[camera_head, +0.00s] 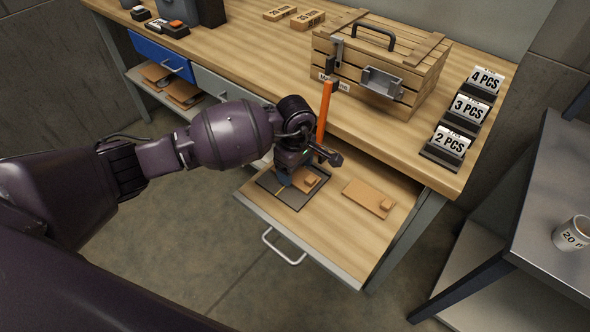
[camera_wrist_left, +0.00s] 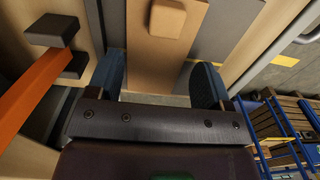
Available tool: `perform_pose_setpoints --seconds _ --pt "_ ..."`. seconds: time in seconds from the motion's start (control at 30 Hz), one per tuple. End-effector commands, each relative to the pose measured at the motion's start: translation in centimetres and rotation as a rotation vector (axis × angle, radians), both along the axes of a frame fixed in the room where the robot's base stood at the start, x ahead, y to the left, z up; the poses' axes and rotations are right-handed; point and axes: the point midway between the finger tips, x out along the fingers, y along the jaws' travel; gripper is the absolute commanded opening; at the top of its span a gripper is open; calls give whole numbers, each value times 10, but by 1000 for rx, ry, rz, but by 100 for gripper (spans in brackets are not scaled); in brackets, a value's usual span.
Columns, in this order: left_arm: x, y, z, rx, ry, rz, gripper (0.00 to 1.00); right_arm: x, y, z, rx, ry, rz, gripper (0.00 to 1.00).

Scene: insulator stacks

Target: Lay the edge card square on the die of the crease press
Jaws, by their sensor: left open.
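The crease press has a dark flat plate (camera_head: 291,200) on the pulled-out shelf and an upright orange lever (camera_head: 323,112); the lever shows at left in the left wrist view (camera_wrist_left: 38,88). A tan edge card (camera_head: 314,180) with a small raised block is over the plate, partly hidden by my left gripper (camera_head: 289,178). In the left wrist view the card (camera_wrist_left: 160,62) lies between the blue fingertips of my open left gripper (camera_wrist_left: 158,82). I cannot tell whether the fingers touch it, or how squarely it sits on the die. My right gripper is out of view.
A second tan card with a block (camera_head: 369,198) lies on the shelf (camera_head: 340,238) to the right. A wooden toolbox (camera_head: 375,65) stands on the bench behind. Labelled card holders (camera_head: 447,146) line the bench's right side. A mug (camera_head: 572,233) stands on a grey table.

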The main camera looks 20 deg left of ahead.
Motion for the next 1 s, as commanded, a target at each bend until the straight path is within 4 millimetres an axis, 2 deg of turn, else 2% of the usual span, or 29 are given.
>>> perform_pose_setpoints --seconds 0.03,0.2,0.5,0.73,0.9,1.0 --pt "2 1 12 2 -7 -2 73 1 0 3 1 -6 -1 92" --pt "2 0 46 1 -8 -2 73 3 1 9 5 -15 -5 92" --pt "1 0 94 1 -5 -1 73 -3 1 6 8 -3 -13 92" --pt "1 0 108 1 -1 -1 73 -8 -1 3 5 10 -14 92" --pt "0 -1 108 -2 1 0 73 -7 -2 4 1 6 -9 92" --pt "-7 -9 102 -51 22 10 73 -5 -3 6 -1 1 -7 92"
